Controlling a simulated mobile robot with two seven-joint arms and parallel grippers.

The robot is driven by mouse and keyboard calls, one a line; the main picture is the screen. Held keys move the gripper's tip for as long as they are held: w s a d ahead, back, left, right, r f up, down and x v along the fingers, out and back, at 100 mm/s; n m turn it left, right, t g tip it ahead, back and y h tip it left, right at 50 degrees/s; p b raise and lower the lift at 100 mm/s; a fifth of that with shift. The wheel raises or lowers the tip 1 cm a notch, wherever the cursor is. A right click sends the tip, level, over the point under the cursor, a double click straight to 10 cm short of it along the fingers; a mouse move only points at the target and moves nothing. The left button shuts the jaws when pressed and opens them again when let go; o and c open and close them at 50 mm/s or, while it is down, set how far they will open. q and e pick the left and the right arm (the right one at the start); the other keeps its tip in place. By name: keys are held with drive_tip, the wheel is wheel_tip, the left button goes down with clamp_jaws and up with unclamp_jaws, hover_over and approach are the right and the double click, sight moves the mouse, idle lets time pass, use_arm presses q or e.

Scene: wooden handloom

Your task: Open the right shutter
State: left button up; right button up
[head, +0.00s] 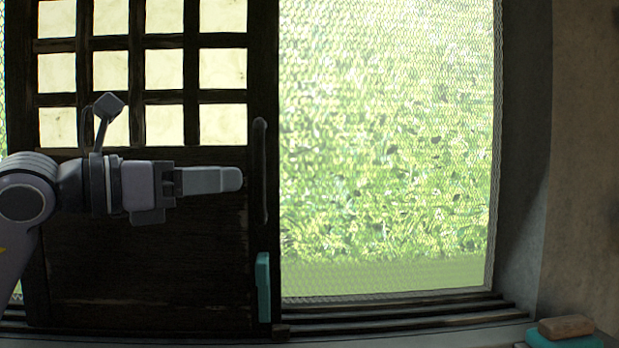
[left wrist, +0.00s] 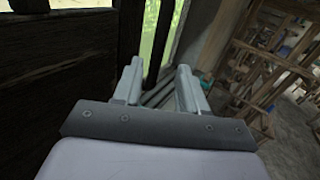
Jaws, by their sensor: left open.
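A dark wooden shutter (head: 150,250) with a lattice of pale panes above and a solid panel below fills the left of the head view. A dark upright handle (head: 259,172) stands on its right edge. My left gripper (head: 240,180) reaches in from the left, level with the handle and close to its left side. In the left wrist view its two fingers (left wrist: 158,85) are apart and empty. The dark upright handle (left wrist: 159,40) shows in line with the gap between them; I cannot tell whether it is touched. My right gripper is not in view.
Right of the shutter is a mesh-covered opening (head: 390,150) with grass beyond. Sill rails (head: 400,312) run below. A teal piece (head: 263,287) is on the shutter's lower right edge. A brown block (head: 566,327) lies on a teal item at bottom right. Wooden frames (left wrist: 275,65) stand beyond.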

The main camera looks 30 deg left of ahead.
use_arm(q)
drive_tip(key=p, duration=0.3)
hover_over(260, 207)
drive_tip(key=a, duration=0.1)
drive_tip(key=shift+s+a+r, duration=0.1)
drive_tip(key=shift+s+r, duration=0.15)
drive_tip(key=shift+r, duration=0.15)
drive_tip(key=shift+w+d+f, duration=0.15)
drive_tip(key=shift+w+d, duration=0.15)
drive_tip(key=shift+w, duration=0.3)
clamp_jaws()
